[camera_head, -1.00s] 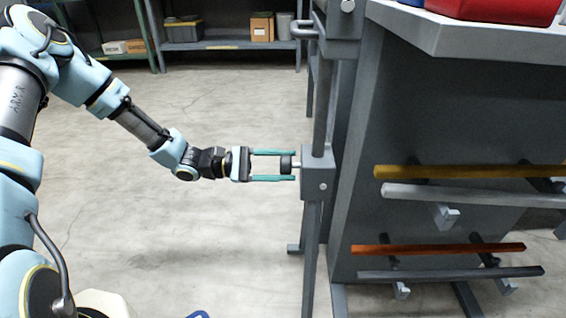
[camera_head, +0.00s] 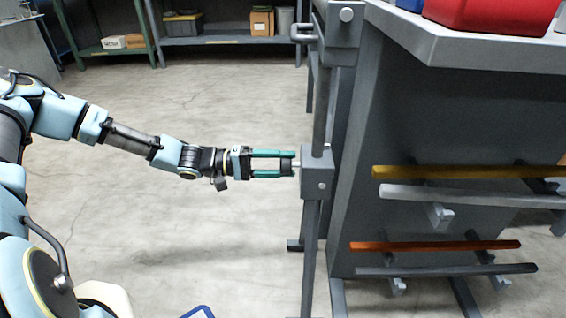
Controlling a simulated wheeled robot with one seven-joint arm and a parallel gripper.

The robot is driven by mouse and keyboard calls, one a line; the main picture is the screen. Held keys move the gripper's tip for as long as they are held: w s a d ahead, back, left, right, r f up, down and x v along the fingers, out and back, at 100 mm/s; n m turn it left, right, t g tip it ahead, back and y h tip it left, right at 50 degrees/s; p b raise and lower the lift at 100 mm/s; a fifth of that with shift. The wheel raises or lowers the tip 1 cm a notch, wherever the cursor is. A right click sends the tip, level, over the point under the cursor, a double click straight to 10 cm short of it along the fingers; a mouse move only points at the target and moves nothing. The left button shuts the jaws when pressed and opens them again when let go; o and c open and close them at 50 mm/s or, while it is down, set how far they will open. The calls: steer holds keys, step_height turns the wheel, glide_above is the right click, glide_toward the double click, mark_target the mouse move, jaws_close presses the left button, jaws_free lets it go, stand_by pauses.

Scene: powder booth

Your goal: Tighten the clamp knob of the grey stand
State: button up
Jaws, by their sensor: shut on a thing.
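The grey stand (camera_head: 320,112) is an upright pole with a grey clamp block (camera_head: 317,172) at mid-height. The dark clamp knob (camera_head: 285,167) sticks out from the left side of the block on a short shaft. My gripper (camera_head: 286,164) reaches in from the left, level with the knob. Its two teal fingers are shut on the knob, one above and one below, and partly hide it. How tight the knob is cannot be seen.
Shelves (camera_head: 225,40) with boxes stand at the back.

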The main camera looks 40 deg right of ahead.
steer(key=shift+m, duration=0.6)
steer(key=o, duration=1.4)
steer(key=shift+p+v, duration=0.55)
steer(key=shift+v, duration=4.9)
